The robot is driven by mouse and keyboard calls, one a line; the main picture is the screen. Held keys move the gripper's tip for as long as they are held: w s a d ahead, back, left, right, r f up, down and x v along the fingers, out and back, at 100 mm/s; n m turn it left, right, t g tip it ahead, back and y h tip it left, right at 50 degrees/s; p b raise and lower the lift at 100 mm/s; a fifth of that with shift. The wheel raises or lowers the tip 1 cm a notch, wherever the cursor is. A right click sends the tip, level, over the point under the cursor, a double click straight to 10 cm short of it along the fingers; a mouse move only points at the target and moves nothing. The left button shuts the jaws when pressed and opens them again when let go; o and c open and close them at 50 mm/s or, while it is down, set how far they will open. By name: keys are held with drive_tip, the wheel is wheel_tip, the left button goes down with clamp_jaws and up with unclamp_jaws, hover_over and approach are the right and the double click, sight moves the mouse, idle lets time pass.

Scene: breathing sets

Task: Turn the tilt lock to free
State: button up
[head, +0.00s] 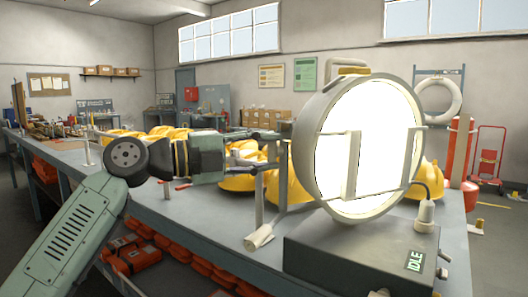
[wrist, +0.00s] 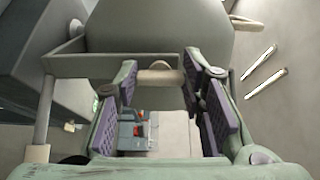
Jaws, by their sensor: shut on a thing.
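A big round lamp (head: 368,145) with a bright white face stands in a bracket on a dark base box (head: 350,250). The label on the box reads IDLE. My gripper (head: 272,150) reaches in from the left to the side of the lamp, at the upright bracket arm. In the wrist view my gripper (wrist: 160,88) has its purple-padded fingers on either side of a beige piece, the tilt lock (wrist: 160,75), in front of the grey lamp housing (wrist: 160,25). It is shut on this piece. In the head view the tilt lock is mostly hidden by the fingers and bracket, and its setting cannot be read.
Yellow helmets or masks (head: 240,175) lie on the long grey bench (head: 215,205) behind my gripper. Red tanks (head: 458,150) stand at the right. Orange items fill the shelf below.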

drive_tip(key=o, duration=1.1)
drive_tip(key=shift+o, duration=0.2)
drive_tip(key=v, duration=1.2)
